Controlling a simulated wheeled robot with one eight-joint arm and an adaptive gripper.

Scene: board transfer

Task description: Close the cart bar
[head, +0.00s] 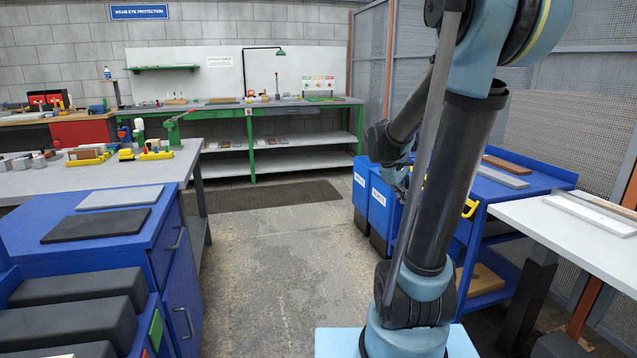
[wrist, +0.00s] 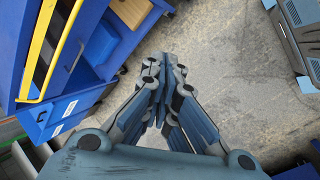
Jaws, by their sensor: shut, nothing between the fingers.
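The blue cart (head: 508,190) stands at the right in the head view, largely behind my arm. A curved yellow part of the cart bar (head: 470,207) shows beside my arm. In the wrist view the yellow bar (wrist: 48,50) runs along the blue cart (wrist: 98,60) at the upper left. I cannot tell its latch state. My gripper (wrist: 157,66) is shut and empty, pointing over bare floor to the right of the bar and apart from it. In the head view it is mostly hidden behind my arm.
Blue bins (head: 382,208) stand beside the cart; one shows in the wrist view (wrist: 48,118). Brown and grey boards (head: 503,176) lie on the cart's top. A white table (head: 560,228) is at right, a blue cabinet (head: 165,235) at left. The floor (head: 262,262) between is clear.

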